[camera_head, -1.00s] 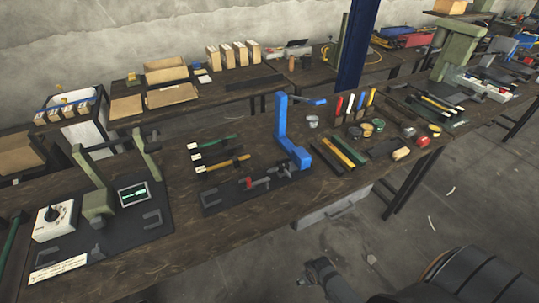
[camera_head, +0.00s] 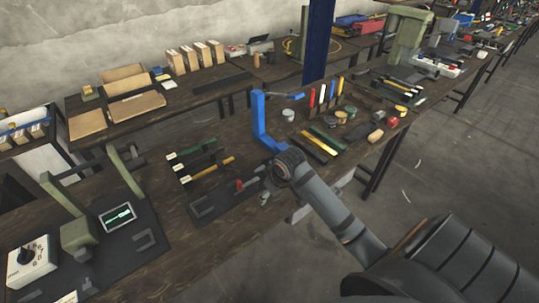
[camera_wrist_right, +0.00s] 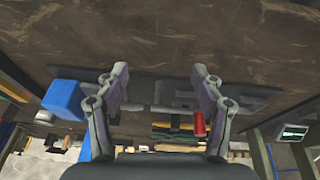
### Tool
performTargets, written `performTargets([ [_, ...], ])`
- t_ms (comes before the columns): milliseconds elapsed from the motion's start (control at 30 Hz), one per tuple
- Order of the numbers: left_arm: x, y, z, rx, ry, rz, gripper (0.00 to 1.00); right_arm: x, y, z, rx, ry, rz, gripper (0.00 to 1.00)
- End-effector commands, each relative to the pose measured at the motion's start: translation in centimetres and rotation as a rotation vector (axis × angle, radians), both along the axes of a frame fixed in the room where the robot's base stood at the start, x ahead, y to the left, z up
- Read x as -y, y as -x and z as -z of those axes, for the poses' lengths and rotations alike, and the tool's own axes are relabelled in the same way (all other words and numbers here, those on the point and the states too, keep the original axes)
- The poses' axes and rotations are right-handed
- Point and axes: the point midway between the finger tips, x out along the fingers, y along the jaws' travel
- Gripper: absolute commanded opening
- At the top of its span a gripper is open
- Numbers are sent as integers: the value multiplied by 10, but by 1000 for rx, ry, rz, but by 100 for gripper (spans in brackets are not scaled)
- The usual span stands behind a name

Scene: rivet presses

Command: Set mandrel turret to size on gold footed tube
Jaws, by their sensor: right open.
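My right gripper (camera_head: 267,197) is over the front of the blue press (camera_head: 262,125), near the red part (camera_head: 240,185) on its dark base plate. In the right wrist view (camera_wrist_right: 158,75) its two fingers are spread apart with nothing between them. The red part shows beside the right finger (camera_wrist_right: 199,124), and the blue press body (camera_wrist_right: 63,98) lies left of the fingers. No gold footed tube or mandrel turret can be made out for certain; my arm hides part of the blue press base. My left gripper is not in view.
Yellow- and green-handled tools (camera_head: 207,171) lie left of the blue press. A green press (camera_head: 76,236) with a lit display (camera_head: 119,216) and a white dial box (camera_head: 30,264) stands at the left. Coloured strips and small tins (camera_head: 350,111) lie to the right. A blue post (camera_head: 319,45) rises behind.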

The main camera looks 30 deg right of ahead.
Motion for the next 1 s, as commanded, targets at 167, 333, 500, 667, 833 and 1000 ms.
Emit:
performTargets([
  [167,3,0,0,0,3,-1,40,48,-61,-64,28,-18,32,68],
  [333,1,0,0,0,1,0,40,79,-87,-114,45,-53,64,68],
  [500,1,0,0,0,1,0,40,83,-91,-122,48,-63,68,68],
  [667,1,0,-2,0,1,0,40,81,-96,-108,47,-65,68,68],
  [833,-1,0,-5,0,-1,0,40,79,-110,-74,44,-67,67,68],
  [1000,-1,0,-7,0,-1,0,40,78,-122,-44,47,-65,68,68],
])
